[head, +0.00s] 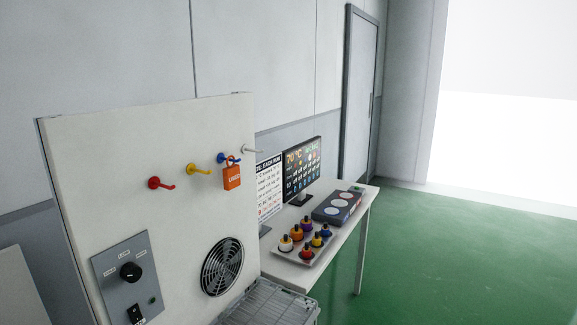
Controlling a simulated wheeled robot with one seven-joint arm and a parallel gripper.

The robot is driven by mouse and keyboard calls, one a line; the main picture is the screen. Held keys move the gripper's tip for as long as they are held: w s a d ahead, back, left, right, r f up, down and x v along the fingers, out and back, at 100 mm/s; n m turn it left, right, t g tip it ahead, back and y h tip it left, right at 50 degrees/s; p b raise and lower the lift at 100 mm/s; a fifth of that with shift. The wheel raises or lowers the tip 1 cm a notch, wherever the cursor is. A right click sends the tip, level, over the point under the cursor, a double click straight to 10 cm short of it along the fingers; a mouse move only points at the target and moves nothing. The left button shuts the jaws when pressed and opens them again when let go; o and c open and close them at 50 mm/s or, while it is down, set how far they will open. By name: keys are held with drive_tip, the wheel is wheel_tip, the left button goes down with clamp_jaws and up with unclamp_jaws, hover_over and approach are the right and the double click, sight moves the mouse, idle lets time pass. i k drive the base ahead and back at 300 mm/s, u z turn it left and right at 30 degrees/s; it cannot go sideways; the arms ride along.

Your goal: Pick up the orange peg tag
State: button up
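The orange peg tag (232,176) hangs by its loop on the blue peg (224,158). The peg sticks out from the upper part of a cream cabinet panel (120,190). The tag has pale lettering on its face. My gripper does not show in the head view.
A red peg (158,183), a yellow peg (194,169) and a white peg (248,150) share the panel. A control plate (120,290) and a round fan grille (222,266) are below. Behind stands a white table (345,235) with a monitor (302,170). Green floor is clear at right.

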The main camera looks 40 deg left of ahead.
sight(231, 174)
drive_tip(key=u, duration=0.4)
drive_tip(key=i, duration=1.45)
drive_tip(key=u, duration=1.45)
drive_tip(key=i, duration=0.95)
drive_tip(key=u, duration=0.6)
